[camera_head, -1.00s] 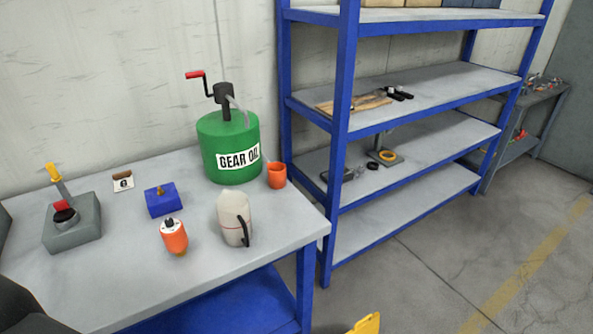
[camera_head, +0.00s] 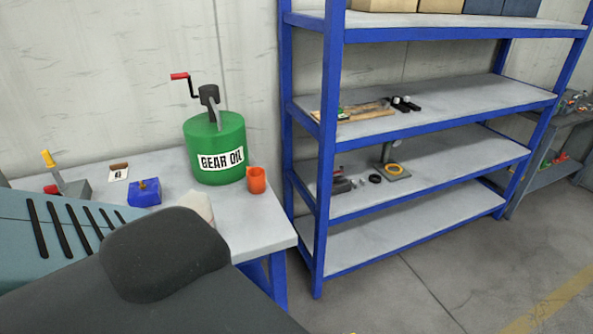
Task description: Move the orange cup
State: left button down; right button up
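The orange cup (camera_head: 257,181) stands upright on the grey workbench (camera_head: 262,226), near its right end. It is just right of the green gear oil drum (camera_head: 214,160), which has a crank on top. My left arm comes in from the lower left and covers much of the bench. Neither gripper shows in the view, and nothing is seen touching the cup.
A blue block (camera_head: 145,193) and a small white card box (camera_head: 118,171) sit on the bench. A white jug (camera_head: 198,206) is mostly hidden behind my arm. A blue shelf rack (camera_head: 330,140) stands right of the bench. Open floor (camera_head: 430,285) lies at the lower right.

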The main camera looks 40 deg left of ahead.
aim_at(256, 175)
jog(key=i+l+z, duration=0.35)
jog(key=i, duration=0.15)
jog(key=i+l+z, duration=0.1)
jog(key=i+z, duration=0.2)
jog(key=i, duration=0.2)
jog(key=i+u, duration=0.5)
jog(key=i+l+u, duration=0.2)
jog(key=i+u, duration=0.45)
jog(key=u, duration=0.25)
jog(key=i+u, duration=0.2)
jog(key=u, duration=0.3)
jog(key=i+l+u, duration=0.15)
jog(key=u, duration=0.3)
jog(key=i+u, duration=0.2)
jog(key=u, duration=0.15)
jog(key=i+l+u, duration=0.15)
jog(key=u, duration=0.25)
jog(key=i+l+u, duration=0.2)
jog(key=u, duration=0.15)
jog(key=i+l, duration=0.05)
